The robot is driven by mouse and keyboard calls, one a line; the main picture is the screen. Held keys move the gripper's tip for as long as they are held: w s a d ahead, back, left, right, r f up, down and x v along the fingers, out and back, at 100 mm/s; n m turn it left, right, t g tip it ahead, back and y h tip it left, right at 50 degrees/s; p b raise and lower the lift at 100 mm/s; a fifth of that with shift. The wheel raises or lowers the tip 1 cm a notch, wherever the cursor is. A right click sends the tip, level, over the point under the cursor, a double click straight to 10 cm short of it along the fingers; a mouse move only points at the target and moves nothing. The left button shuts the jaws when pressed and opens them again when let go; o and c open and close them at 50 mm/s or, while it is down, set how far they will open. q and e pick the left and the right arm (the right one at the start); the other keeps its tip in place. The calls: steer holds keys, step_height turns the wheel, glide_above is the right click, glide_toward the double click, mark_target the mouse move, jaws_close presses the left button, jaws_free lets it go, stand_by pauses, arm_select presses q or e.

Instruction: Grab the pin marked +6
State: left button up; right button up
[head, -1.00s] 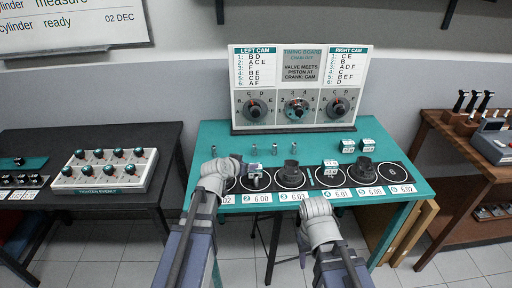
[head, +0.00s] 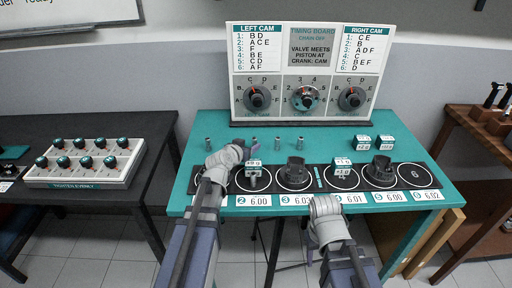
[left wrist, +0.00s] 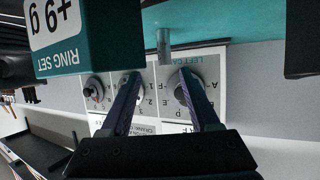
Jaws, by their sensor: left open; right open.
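Several small metal pins stand in a row on the teal table (head: 455,190), among them a left pin (head: 208,142), two middle pins (head: 253,141) (head: 278,142) and a right one. Their marks are too small to read. My left gripper (head: 239,147) is over the left part of the table, near the pins. In the left wrist view the left gripper (left wrist: 157,100) is open and empty, and a metal pin (left wrist: 163,42) stands beyond its fingertips. My right gripper (head: 325,207) is at the table's front edge; its fingers are mostly hidden.
A ring set box marked +9 g (left wrist: 75,35) is close by my left gripper. More small boxes (head: 253,168) (head: 343,167) (head: 362,142) stand on the table. Black pistons (head: 295,170) sit on the dark strip. The timing board (head: 310,60) rises behind the pins.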

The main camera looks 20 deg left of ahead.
mark_target(253, 140)
arm_select(q)
steer(key=shift+b+x, duration=0.45)
steer(key=shift+x, duration=0.9)
steer(key=x, duration=0.1)
steer(key=b+x, duration=0.1)
steer(key=x, duration=0.2)
steer(key=shift+w+a+b, duration=0.25)
steer(key=shift+a+b, duration=0.05)
steer(key=shift+a, duration=0.05)
steer(key=shift+w+d+f, duration=0.1)
steer(key=shift+w, duration=0.3)
steer(key=shift+s, duration=0.1)
steer(key=shift+c, duration=0.2)
jaws_close()
